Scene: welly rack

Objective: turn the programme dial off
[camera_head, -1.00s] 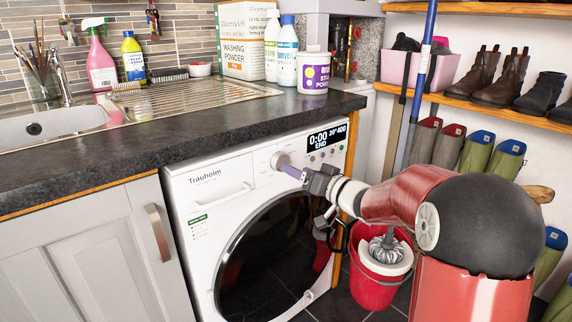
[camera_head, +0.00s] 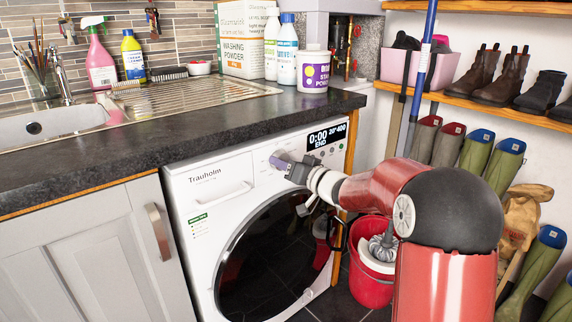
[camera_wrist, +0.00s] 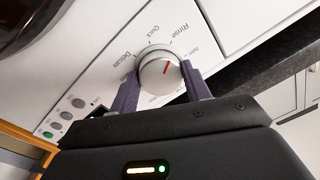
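The red mark tilts up and slightly right, towards the Rinse side. My gripper (camera_wrist: 161,80) has its two purple fingers apart, one on each side of the dial, with what look like narrow gaps. Contact is not clear. The machine's display (camera_head: 328,137) reads 0:00 and END.
The dark worktop (camera_head: 140,135) juts out above the panel, close over my gripper. A red bucket (camera_head: 371,287) with a mop stands right of the machine, below my arm. Boots fill the rack (camera_head: 545,118) at the right.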

